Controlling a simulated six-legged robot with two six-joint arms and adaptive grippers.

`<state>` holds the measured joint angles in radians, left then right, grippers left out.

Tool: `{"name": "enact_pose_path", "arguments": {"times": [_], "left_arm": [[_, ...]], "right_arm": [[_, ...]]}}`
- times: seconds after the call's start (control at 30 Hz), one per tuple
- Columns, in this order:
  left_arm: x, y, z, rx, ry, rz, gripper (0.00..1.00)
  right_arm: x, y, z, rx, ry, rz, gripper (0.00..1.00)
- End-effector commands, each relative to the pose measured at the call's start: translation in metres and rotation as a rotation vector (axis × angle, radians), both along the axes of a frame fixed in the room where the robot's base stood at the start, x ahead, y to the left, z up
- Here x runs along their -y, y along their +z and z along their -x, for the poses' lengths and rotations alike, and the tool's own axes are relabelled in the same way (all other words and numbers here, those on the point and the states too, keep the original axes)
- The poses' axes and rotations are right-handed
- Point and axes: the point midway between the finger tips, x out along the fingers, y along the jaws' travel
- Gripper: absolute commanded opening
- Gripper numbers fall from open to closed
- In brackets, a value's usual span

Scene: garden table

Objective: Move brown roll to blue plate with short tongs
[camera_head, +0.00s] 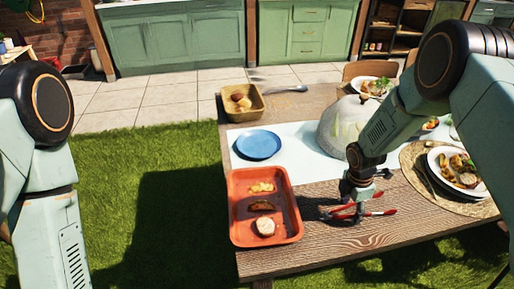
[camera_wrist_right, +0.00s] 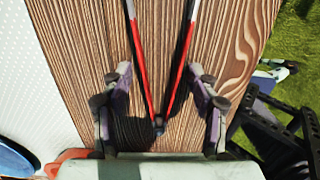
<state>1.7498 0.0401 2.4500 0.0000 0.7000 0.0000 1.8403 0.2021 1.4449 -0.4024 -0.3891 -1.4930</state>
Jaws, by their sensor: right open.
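The short tongs (camera_head: 374,213), with red handles, lie on the bare wood right of the red tray. In the right wrist view the tongs (camera_wrist_right: 141,68) spread in a V, hinge end toward the gripper. My right gripper (camera_head: 357,211) is open above them; its fingers (camera_wrist_right: 159,85) stand on either side, not closed on them. The blue plate (camera_head: 258,145) lies empty on the pale runner. Brown rounded rolls (camera_head: 241,100) sit in the tan basket; a brown piece (camera_head: 262,206) lies in the red tray. I cannot tell which is the named roll. My left gripper is out of view.
The red tray (camera_head: 239,232) also holds yellow pieces and a pale round piece. The tan basket (camera_head: 254,115) stands at the table's back left corner. A pale dome (camera_head: 334,128) stands behind my right arm. A filled plate (camera_head: 437,160) is at right. Wood in front is clear.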

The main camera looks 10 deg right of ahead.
Motion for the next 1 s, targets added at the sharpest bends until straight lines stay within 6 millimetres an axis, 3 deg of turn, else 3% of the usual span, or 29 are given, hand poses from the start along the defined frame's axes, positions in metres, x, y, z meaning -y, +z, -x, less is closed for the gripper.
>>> {"name": "enact_pose_path", "arguments": {"times": [0.43,0.77,1.0], "left_arm": [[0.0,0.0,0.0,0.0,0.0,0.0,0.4],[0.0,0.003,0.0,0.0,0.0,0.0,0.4],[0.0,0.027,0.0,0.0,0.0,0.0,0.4]], "right_arm": [[0.0,0.0,0.0,0.0,0.0,0.0,0.27],[0.0,0.004,0.0,0.001,0.0,0.0,0.27],[0.0,0.034,-0.001,0.002,0.0,0.0,0.27]]}}
